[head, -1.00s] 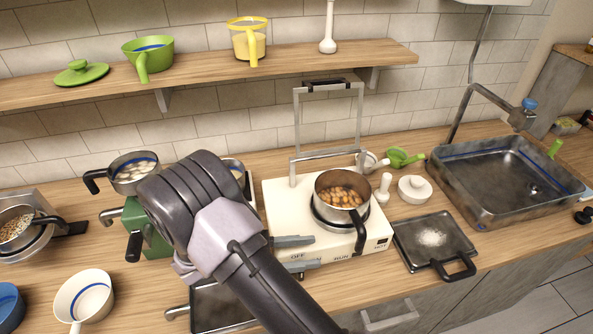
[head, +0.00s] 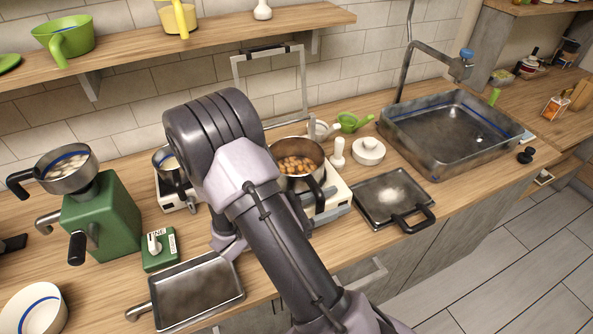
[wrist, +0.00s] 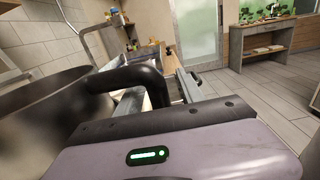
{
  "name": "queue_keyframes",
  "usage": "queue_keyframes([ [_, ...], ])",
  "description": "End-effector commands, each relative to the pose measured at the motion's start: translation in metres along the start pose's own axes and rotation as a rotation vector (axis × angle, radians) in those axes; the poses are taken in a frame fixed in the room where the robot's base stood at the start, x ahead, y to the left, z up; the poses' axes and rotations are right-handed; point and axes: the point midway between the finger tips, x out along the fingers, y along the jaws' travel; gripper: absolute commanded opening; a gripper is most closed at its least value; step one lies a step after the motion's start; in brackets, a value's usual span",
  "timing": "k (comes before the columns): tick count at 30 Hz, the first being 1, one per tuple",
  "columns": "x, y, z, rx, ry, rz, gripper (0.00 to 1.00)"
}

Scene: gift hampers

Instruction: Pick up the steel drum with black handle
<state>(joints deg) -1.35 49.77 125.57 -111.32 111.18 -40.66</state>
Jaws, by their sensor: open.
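The steel drum with black handle appears to be the round steel pot (head: 297,163) holding brown nuts or beans, standing on the white stove (head: 338,187). Its black handle (head: 318,194) points toward the front. In the wrist view the steel wall (wrist: 35,110) fills the left side, and the curved black handle (wrist: 135,78) is very close. My gripper (head: 332,208) is open at the handle, partly hidden by my arm in the head view. In the wrist view my gripper's fingers (wrist: 160,92) lie around or beside the handle; contact cannot be told.
A metal frame (head: 238,85) rises behind the stove. A green grinder (head: 105,215) and an empty tray (head: 195,292) are at left. The sink (head: 440,125) is at right.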

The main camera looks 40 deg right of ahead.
Motion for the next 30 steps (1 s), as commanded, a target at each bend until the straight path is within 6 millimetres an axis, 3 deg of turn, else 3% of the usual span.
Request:
queue_keyframes([
  [5,-0.0003,0.0002,0.0007,0.000,0.000,0.001,0.43],
  [12,-0.0005,0.0001,0.0006,0.000,0.000,0.000,0.00],
  [30,-0.0007,0.0002,0.0004,0.000,0.000,0.000,0.00],
])
